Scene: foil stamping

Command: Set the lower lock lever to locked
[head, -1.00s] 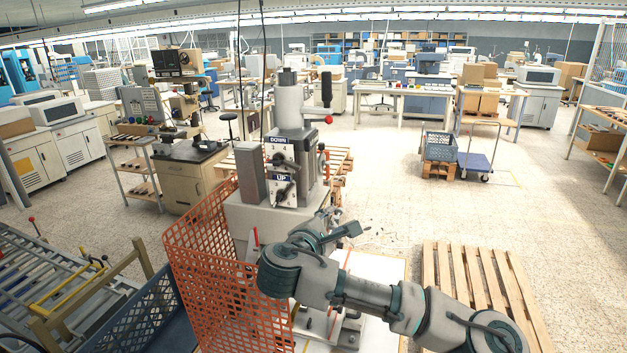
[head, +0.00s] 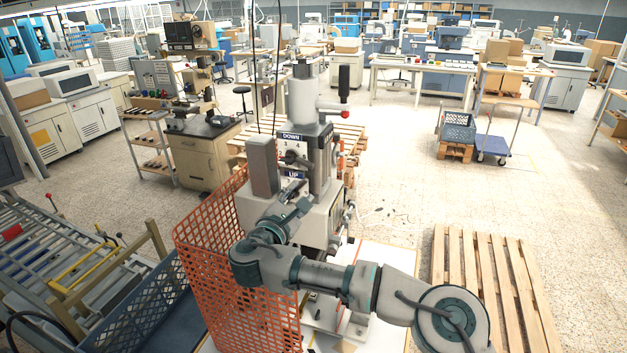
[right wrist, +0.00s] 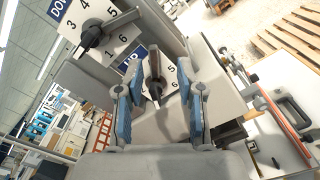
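The stamping machine (head: 312,190) stands in the middle of the head view, with a DOWN panel above an UP panel. The lower lock lever (right wrist: 155,88) is a dark handle on the white UP dial in the right wrist view. In the head view my arm hides it. My right gripper (head: 303,205) is in front of the UP panel. In the right wrist view its blue-padded fingers (right wrist: 161,75) are spread, with the lower lever between them; I see a gap on both sides. The upper lever (right wrist: 91,38) is on the DOWN dial. My left gripper is out of view.
An orange mesh guard (head: 225,265) stands just left of the machine, close to my right arm. A blue crate (head: 150,310) and a roller conveyor (head: 50,255) are further left. A wooden pallet (head: 490,290) lies at the right. The floor beyond it is open.

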